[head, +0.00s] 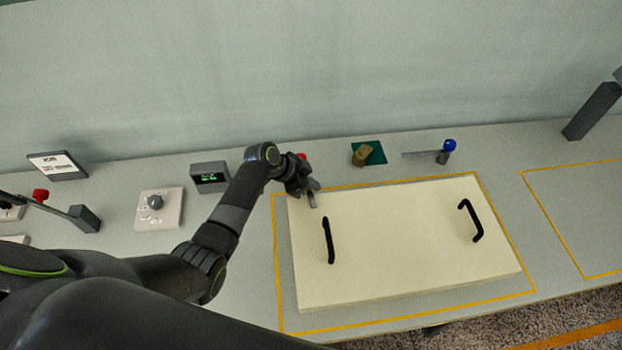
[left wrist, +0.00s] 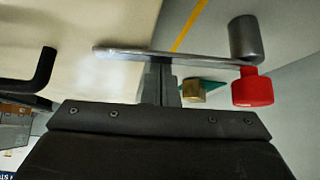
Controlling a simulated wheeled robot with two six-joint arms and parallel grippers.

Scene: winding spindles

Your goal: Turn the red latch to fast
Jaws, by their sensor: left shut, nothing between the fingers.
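The red latch shows in the left wrist view as a flat grey bar (left wrist: 125,53) with a red knob (left wrist: 252,88) and a grey cylinder (left wrist: 243,38) at one end. The far end of the bar lies over the back left corner of the cream panel (head: 400,260). My left gripper, also in the left wrist view (left wrist: 161,78), is shut and empty, with its fingertips close beside the bar; contact is unclear. My right gripper is out of view.
The panel has two black handles (head: 328,240) (head: 470,220) and lies inside a yellow outline. A blue-knobbed latch (head: 449,146) points left behind it, clear of the panel. A brass block (head: 363,155) sits on a green pad (head: 376,152). A dial plate (head: 172,216) stands left.

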